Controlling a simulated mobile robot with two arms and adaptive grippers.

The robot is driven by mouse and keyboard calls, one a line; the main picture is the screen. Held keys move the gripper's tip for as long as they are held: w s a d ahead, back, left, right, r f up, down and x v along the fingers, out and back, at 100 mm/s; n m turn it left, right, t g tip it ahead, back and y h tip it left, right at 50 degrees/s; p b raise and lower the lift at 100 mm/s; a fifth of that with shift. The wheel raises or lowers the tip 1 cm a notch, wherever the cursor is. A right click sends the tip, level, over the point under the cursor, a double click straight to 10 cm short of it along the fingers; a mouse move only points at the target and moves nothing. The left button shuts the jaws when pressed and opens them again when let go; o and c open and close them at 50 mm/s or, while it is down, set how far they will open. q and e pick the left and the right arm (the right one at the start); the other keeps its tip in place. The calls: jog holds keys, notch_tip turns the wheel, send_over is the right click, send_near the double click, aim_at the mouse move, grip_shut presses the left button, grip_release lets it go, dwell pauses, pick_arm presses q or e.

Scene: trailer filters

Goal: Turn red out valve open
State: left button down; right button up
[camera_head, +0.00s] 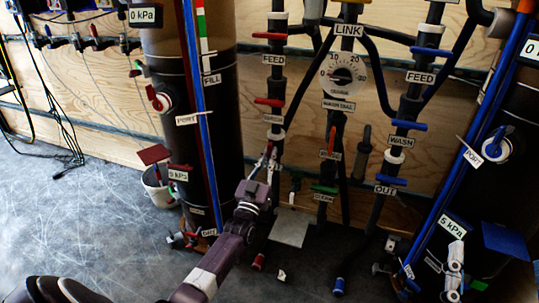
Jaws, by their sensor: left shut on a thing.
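My left gripper (267,163) reaches up from the bottom of the picture to the lower part of the left pipe, on the red-handled side. It is shut on what seems to be the red out valve, at the height of the blue valve's "OUT" label. The gripper covers most of that valve and its label, so I cannot tell its handle's angle. Above it on the same pipe are a red wash handle (269,102) and a red feed handle (269,36), both lying roughly crosswise. My right gripper is not in view.
A dark tank (190,70) stands left of the pipe, another at far right. The blue out handle (388,180) and blue wash handle (409,125) sit on the right pipe. A white bucket (159,188) stands left. The grey floor (90,230) at left is mostly clear.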

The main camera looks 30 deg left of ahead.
pick_arm(q)
jog(key=shift+f, duration=0.1)
dwell(0.3)
jog(key=c, duration=2)
grip_release()
jog(key=shift+c, duration=0.2)
jog(key=v, duration=1.2)
